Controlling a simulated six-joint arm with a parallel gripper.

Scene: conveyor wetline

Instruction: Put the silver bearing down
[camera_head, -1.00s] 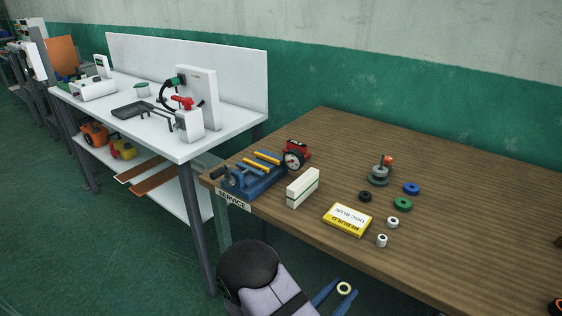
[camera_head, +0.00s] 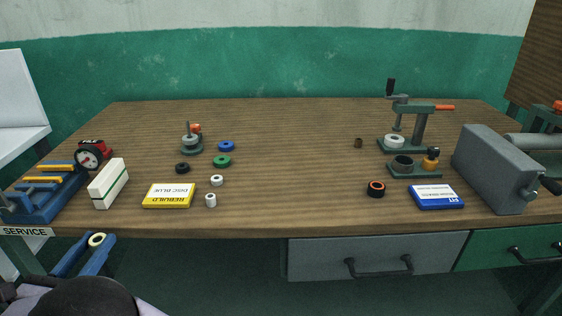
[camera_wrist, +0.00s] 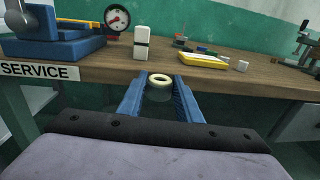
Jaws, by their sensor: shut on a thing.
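My gripper (camera_head: 96,241) is shut on a pale cream ring (camera_wrist: 160,80), held between the two blue fingertips in the wrist view. Its colour looks cream rather than silver, so I cannot tell for sure that it is the silver bearing. The gripper is in front of the wooden bench (camera_head: 300,130), near its left front corner and off its front edge, by the SERVICE label (camera_head: 24,232). A grey-white ring (camera_head: 394,141) sits at the green press (camera_head: 420,118).
A white block (camera_head: 109,184), yellow box (camera_head: 168,196), small white rings (camera_head: 217,180) and a blue fixture (camera_head: 42,190) stand on the left. A blue box (camera_head: 436,197), an orange-black ring (camera_head: 375,189) and a grey machine (camera_head: 497,168) are on the right. The middle back is clear.

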